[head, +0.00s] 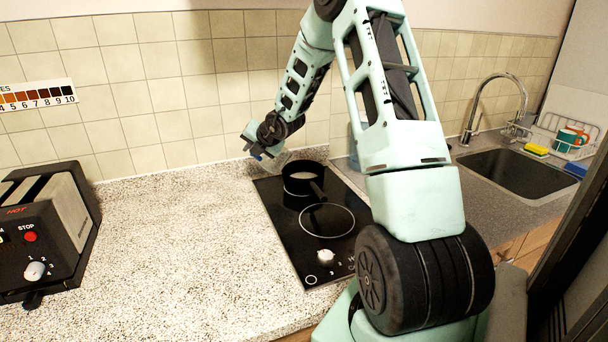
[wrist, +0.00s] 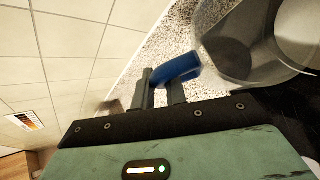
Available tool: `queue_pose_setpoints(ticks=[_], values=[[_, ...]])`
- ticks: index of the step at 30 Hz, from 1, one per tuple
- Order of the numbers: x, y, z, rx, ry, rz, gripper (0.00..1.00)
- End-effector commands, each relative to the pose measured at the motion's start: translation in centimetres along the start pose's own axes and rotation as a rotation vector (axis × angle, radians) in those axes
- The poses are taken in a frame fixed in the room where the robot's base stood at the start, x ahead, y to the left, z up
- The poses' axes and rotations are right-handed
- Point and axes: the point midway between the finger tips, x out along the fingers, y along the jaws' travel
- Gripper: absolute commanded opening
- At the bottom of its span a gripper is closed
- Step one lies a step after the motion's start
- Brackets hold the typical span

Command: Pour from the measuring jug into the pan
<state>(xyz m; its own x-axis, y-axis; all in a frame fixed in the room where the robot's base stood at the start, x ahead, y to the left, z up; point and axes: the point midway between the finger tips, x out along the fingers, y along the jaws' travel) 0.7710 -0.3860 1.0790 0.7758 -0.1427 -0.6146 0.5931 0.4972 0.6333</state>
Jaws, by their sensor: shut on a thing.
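The measuring jug is clear with a blue handle (wrist: 178,68); in the wrist view its see-through body (wrist: 228,48) is at the upper right. My gripper (wrist: 160,88) is shut on the handle. In the head view my gripper (head: 260,146) is just behind and left of the black pan (head: 298,187). There the jug (head: 279,159) is small and faint, close to the pan's rim, and looks tilted toward it. The pan stands on the hob's rear ring, with something pale inside it. How much is in the jug is unclear.
The black hob (head: 320,222) has a free front ring and a white knob (head: 326,256). A toaster (head: 45,230) stands at the far left, with clear speckled worktop (head: 175,235) between. The sink (head: 525,172) and dish rack (head: 566,141) are at the right. A tiled wall is close behind.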

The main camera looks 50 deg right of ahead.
Motion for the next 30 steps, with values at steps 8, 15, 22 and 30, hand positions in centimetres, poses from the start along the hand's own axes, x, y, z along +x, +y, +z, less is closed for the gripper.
queue_pose_setpoints(ticks=[8,15,22,30], values=[[1.4,-0.1,-1.4,-0.057,-0.014,-0.05,0.0],[2.2,-0.2,-2.4,-0.099,-0.024,-0.09,0.0],[3.1,-0.5,-3.3,-0.135,-0.033,-0.124,0.0],[4.3,-0.9,-4.4,-0.177,-0.042,-0.166,0.0]])
